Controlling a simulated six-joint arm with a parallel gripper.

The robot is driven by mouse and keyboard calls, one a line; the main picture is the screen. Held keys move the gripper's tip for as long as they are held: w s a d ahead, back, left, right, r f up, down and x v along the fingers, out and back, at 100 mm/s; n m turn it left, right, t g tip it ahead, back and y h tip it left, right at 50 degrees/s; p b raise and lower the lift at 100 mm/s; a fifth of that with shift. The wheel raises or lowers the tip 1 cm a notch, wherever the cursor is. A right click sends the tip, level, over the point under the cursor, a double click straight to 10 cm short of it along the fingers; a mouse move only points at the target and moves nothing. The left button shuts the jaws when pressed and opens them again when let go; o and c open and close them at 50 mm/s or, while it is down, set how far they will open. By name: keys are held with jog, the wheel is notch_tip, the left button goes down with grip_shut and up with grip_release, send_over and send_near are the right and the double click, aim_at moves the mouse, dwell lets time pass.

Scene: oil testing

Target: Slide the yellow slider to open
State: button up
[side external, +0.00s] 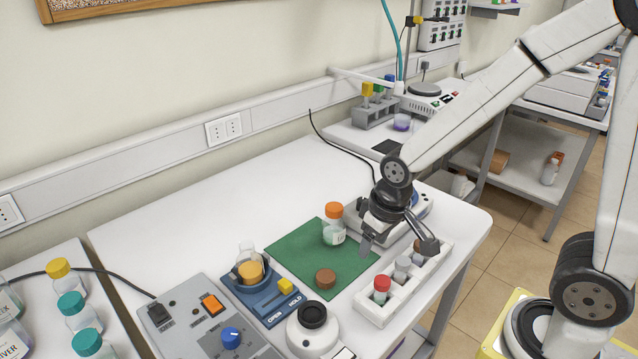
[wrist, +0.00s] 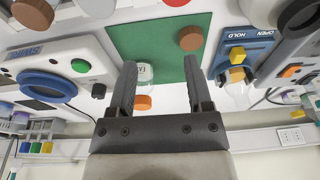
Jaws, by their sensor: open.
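The yellow slider (side external: 285,285) is a small block on the blue device marked OPEN and HOLD (side external: 262,301). In the side view it sits toward the HOLD end of the label. In the wrist view the slider (wrist: 237,54) is right of my fingers, beside the HOLD word. A flask with orange liquid (side external: 250,268) stands in the device behind the slider. My gripper (side external: 402,246) is open and empty, above the right side of the green mat, well to the right of the slider and not touching it. It also shows in the wrist view (wrist: 159,85).
An orange-capped bottle (side external: 333,225) and a brown cap (side external: 325,278) stand on the green mat (side external: 298,256). A white rack with capped tubes (side external: 375,309) is below my gripper. A grey panel with a blue knob (side external: 231,337) and a round white device (side external: 313,333) flank the blue device.

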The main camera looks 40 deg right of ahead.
jog(key=w+a+g, duration=0.1)
jog(key=w+a, duration=0.6)
jog(key=g, duration=0.1)
send_over(284, 283)
jog(key=shift+f, duration=0.15)
jog(key=shift+d+f, duration=0.1)
jog(key=shift+f, duration=0.05)
jog(key=shift+f, duration=3.8)
grip_shut()
